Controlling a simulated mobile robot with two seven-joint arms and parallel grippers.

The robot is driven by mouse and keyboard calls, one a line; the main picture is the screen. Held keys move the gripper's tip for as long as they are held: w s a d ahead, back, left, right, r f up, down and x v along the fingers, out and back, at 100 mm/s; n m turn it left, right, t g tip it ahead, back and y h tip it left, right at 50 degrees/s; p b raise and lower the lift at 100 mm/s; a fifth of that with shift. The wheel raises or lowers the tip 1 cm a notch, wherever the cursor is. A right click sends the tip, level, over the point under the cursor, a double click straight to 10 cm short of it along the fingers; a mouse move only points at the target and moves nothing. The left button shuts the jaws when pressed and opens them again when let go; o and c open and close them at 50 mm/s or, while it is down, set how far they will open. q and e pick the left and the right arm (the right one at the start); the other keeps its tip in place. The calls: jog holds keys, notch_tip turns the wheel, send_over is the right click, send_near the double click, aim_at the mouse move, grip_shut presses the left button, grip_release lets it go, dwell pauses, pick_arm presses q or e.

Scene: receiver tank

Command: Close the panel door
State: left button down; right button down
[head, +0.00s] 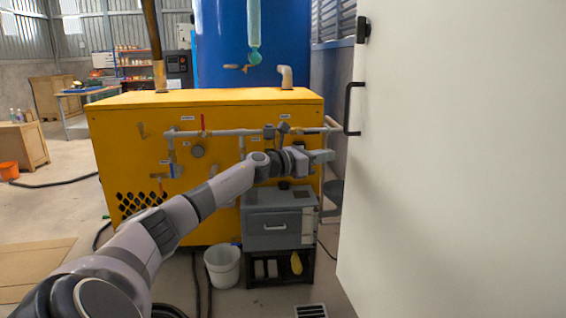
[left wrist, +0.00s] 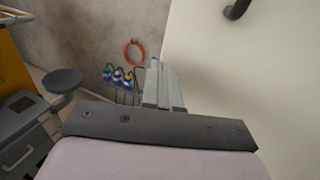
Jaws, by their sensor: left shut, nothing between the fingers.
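The panel door (head: 460,160) is a large pale upright panel filling the right side of the head view, standing open. Its black handle (head: 350,108) is on its left edge. My left arm reaches in from the left, and my left gripper (head: 322,156) is shut and empty, left of the door edge and lower than the handle. In the left wrist view the gripper (left wrist: 162,85) points forward, with the door (left wrist: 245,90) to its right and part of the handle (left wrist: 236,9) at the top. I cannot tell whether the gripper touches the door. My right gripper is not in view.
A yellow machine (head: 120,130) with pipes and valves stands behind my arm. A grey box (head: 265,240) on a black stand and a white bucket (head: 222,265) are below. A blue tank (head: 220,40) rises behind. Open floor lies at the left.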

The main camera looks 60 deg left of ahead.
pick_arm(q)
jog(key=s+a+b, duration=0.3)
jog(key=s, duration=0.6)
jog(key=shift+a+b, duration=0.35)
jog(key=shift+a, duration=0.05)
jog(key=shift+d, duration=0.1)
